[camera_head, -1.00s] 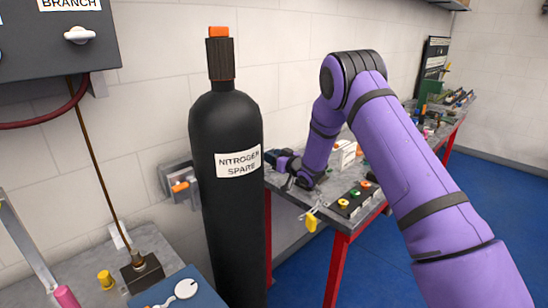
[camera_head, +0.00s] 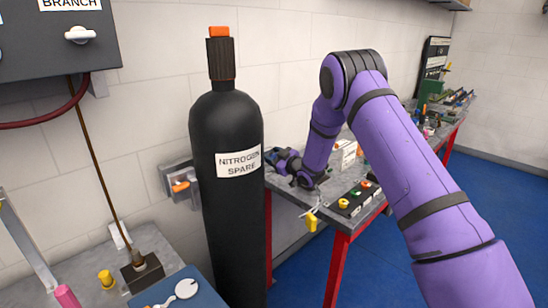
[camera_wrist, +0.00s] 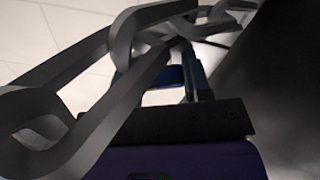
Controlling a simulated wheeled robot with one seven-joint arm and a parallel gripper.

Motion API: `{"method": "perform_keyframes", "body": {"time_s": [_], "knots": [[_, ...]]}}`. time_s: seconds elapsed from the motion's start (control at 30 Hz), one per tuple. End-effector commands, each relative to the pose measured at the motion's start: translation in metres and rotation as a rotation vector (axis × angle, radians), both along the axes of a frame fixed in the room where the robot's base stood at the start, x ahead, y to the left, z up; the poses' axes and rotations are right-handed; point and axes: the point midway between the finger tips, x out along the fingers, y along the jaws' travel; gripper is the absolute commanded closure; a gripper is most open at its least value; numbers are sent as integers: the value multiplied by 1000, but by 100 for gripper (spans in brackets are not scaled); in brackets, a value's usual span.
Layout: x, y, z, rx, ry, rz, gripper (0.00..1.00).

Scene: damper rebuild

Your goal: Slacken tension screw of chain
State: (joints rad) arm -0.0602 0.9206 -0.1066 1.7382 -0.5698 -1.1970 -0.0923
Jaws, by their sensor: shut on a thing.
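The grey steel chain (camera_wrist: 120,65) runs large and slanting across the wrist view, close to the camera. My gripper (camera_wrist: 181,56) reaches up behind its links, its two fingers close together. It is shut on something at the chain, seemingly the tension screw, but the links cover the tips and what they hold. In the head view my gripper (camera_head: 272,156) is at the right side of the black nitrogen cylinder (camera_head: 228,228), its tips hidden by the cylinder. The chain and screw cannot be made out in the head view.
A wall bracket (camera_head: 170,178) with an orange-ended part is left of the cylinder. A red-legged bench (camera_head: 335,218) with small parts and a white box (camera_head: 344,152) lies below my arm. A blue tray (camera_head: 205,297) is at the front. Blue floor (camera_head: 375,270) is open on the right.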

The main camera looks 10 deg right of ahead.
Motion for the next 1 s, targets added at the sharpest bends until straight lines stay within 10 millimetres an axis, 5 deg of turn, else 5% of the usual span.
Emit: {"method": "perform_keyframes", "body": {"time_s": [0.47,0.5,0.57,1.0], "knots": [[0,0,-1,-15,-8,0,79],[0,0,-1,-15,-8,0,46],[0,0,0,-15,-8,0,32],[0,0,-1,27,17,1,30]]}}
